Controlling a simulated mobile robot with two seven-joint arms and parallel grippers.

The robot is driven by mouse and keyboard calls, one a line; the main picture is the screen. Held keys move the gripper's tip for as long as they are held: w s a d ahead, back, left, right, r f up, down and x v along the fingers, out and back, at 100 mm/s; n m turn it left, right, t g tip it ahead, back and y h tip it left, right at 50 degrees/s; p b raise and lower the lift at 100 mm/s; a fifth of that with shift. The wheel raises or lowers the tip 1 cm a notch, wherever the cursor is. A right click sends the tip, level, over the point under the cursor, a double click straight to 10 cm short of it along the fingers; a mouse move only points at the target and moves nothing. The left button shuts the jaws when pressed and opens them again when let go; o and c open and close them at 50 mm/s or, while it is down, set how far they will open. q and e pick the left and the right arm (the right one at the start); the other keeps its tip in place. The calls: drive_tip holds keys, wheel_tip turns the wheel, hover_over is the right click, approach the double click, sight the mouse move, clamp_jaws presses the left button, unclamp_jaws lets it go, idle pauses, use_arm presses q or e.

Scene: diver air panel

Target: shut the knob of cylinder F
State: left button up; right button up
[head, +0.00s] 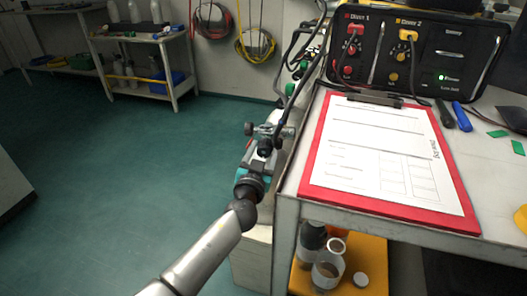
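My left gripper (256,158) reaches forward from the bottom of the head view, along the left side of the table. Its front end is at a dark valve fitting (263,130) with small round knobs on its sides. The gripper overlaps the fitting in the picture, and I cannot tell whether it touches it. The fingers are too small and covered to show whether they are open or shut. More valve fittings with green parts (299,63) stand farther back beside the table. No letter F is readable, so I cannot tell which knob belongs to cylinder F. My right gripper is out of view.
The table (287,208) stands close on the right, with a red clipboard (312,160) and a black diver panel (412,52) on it. Dark hoses (298,84) run down between panel and valves. Bottles (327,268) stand below. The green floor at left is clear.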

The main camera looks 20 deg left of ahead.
use_arm(q)
clamp_jaws()
